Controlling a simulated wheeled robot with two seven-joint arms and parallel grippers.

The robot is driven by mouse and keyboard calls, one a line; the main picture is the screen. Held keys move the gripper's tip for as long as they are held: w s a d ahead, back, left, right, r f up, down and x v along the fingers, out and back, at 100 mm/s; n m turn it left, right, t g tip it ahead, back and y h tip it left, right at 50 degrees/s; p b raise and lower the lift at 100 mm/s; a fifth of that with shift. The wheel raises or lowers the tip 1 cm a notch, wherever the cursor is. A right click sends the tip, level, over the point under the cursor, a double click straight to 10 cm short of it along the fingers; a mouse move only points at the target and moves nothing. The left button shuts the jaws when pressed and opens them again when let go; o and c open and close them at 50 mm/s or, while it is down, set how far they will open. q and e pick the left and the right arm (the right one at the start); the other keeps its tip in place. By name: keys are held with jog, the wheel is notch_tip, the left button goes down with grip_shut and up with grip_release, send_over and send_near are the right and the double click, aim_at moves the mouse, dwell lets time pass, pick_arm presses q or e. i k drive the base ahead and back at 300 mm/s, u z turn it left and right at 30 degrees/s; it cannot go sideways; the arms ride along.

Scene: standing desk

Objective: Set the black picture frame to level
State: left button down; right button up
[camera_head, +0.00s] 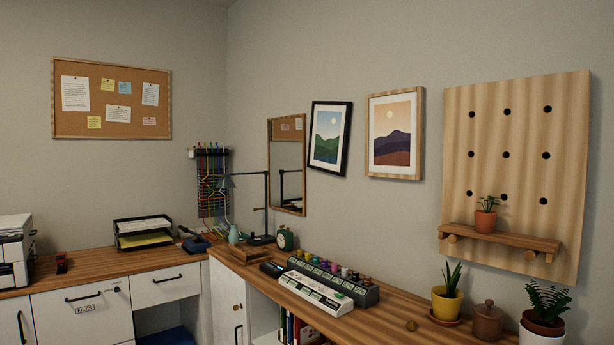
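The black picture frame (329,138) hangs on the right wall, between a mirror and a wooden picture frame. It holds a print of green hills, blue mountains and a pale sun. It looks tilted: its top edge stays nearly flat while its sides lean, with the bottom shifted left of the top. Neither of my grippers shows in the head view, and nothing touches the frame.
The wood-framed picture (394,134) hangs close on the right, the mirror (287,165) on the left. A pegboard (515,150) is farther right.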

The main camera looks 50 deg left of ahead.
aim_at(328, 143)
jog(key=u, duration=2.6)
jog(key=i, duration=3)
jog(key=z, duration=2.2)
